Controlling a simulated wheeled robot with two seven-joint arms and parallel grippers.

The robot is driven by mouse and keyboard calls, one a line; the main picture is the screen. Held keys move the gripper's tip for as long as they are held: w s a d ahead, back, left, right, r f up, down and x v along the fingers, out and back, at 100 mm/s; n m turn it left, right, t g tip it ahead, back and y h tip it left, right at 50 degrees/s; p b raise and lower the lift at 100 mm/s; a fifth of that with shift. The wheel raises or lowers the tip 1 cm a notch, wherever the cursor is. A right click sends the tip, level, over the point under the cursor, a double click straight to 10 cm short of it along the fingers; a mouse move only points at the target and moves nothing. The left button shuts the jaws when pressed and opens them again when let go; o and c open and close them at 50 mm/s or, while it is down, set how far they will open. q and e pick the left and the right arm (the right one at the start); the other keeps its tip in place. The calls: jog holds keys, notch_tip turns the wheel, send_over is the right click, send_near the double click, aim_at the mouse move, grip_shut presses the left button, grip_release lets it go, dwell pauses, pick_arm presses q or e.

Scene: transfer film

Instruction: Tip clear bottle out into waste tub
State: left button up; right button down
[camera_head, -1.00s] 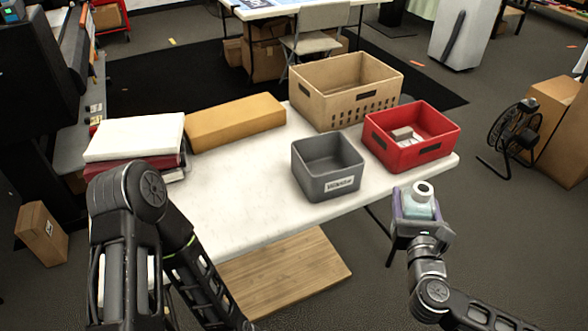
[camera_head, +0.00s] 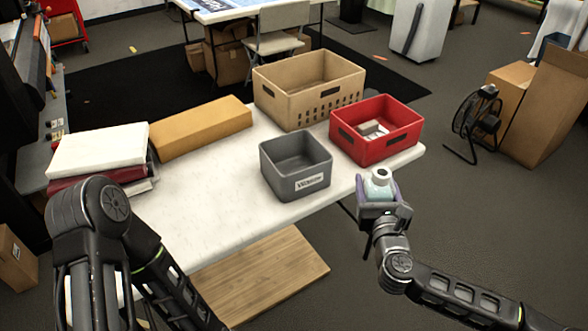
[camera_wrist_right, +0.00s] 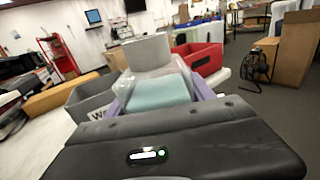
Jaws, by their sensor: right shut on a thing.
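The clear bottle (camera_head: 379,184) holds pale bluish contents and stands about upright in my right gripper (camera_head: 379,197), which is shut on it. The bottle is off the table's right front edge, to the right of the waste tub. In the right wrist view the bottle (camera_wrist_right: 160,88) fills the middle between the purple finger pads. The waste tub (camera_head: 312,182) is a grey open box with a white label, on the table's front right part; it looks empty. It also shows in the right wrist view (camera_wrist_right: 85,99), left of the bottle. My left gripper is out of view; only its arm shows.
A red bin (camera_head: 375,143) with small items stands right of the tub. A tan crate (camera_head: 300,102) is behind. A yellow-brown box (camera_head: 201,128) and stacked books (camera_head: 98,150) lie at the left. The white tabletop (camera_head: 205,190) is bare left of the tub.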

aim_at(382, 196)
jog(key=shift+r, duration=0.1)
dwell(0.4)
jog(key=shift+s+r, duration=0.35)
jog(key=shift+s, duration=0.3)
jog(key=shift+s+r, duration=0.3)
jog(key=shift+s, duration=0.4)
jog(key=shift+s+r, duration=0.35)
jog(key=shift+s, duration=0.3)
